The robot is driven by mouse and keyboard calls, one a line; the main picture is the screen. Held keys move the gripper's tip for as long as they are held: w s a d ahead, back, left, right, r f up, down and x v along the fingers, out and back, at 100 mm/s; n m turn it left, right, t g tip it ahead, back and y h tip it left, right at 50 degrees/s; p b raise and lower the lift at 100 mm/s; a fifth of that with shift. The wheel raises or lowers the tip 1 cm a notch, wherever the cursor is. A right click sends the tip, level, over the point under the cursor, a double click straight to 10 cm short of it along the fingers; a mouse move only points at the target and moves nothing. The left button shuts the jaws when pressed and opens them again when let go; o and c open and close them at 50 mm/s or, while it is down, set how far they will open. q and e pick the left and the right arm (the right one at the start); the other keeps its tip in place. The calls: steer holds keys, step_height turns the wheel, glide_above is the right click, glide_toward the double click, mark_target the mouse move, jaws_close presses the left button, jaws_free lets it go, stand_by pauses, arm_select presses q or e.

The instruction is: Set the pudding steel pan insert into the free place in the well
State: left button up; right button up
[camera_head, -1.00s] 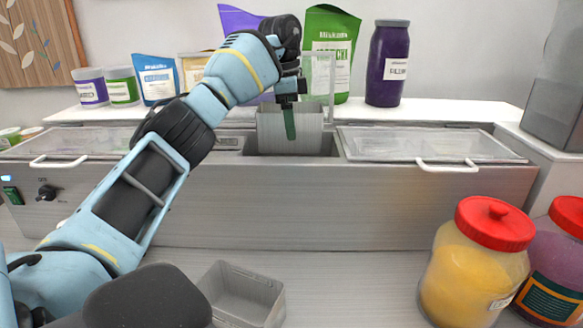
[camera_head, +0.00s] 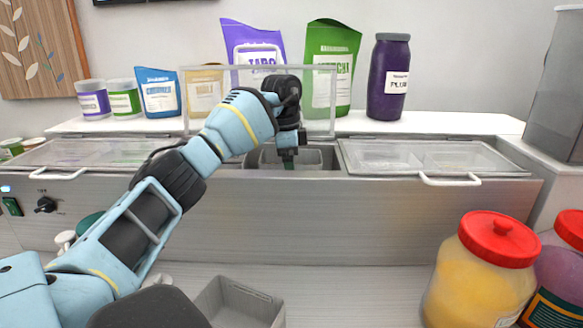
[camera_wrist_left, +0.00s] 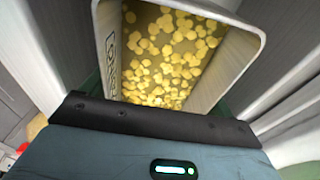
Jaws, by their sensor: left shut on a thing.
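The pudding steel pan insert (camera_head: 318,158) is a grey pan, now low in the open section of the well (camera_head: 258,158) in the head view. In the left wrist view the pan (camera_wrist_left: 222,22) shows a pale rim, lettering on its inner wall and yellow pieces inside. My left gripper (camera_head: 288,164) reaches down at the pan's near rim and is shut on it. The fingertips are mostly hidden. I cannot tell whether the pan is fully seated. My right gripper is not in view.
A raised clear lid (camera_head: 322,98) stands behind the opening; a closed lid (camera_head: 425,157) lies to the right. Pouches and a purple jar (camera_head: 388,80) line the back shelf. An empty grey bin (camera_head: 262,308) and a red-lidded jar (camera_head: 475,275) stand in front.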

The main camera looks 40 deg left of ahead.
arm_select(q)
steer(key=shift+r, duration=0.15)
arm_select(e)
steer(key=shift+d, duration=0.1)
arm_select(q)
steer(key=o, duration=1.3)
steer(key=shift+f, duration=0.2)
steer(key=r, duration=0.8)
steer(key=s+a+r+p, duration=0.1)
steer(key=r, duration=0.3)
steer(key=shift+r, duration=0.1)
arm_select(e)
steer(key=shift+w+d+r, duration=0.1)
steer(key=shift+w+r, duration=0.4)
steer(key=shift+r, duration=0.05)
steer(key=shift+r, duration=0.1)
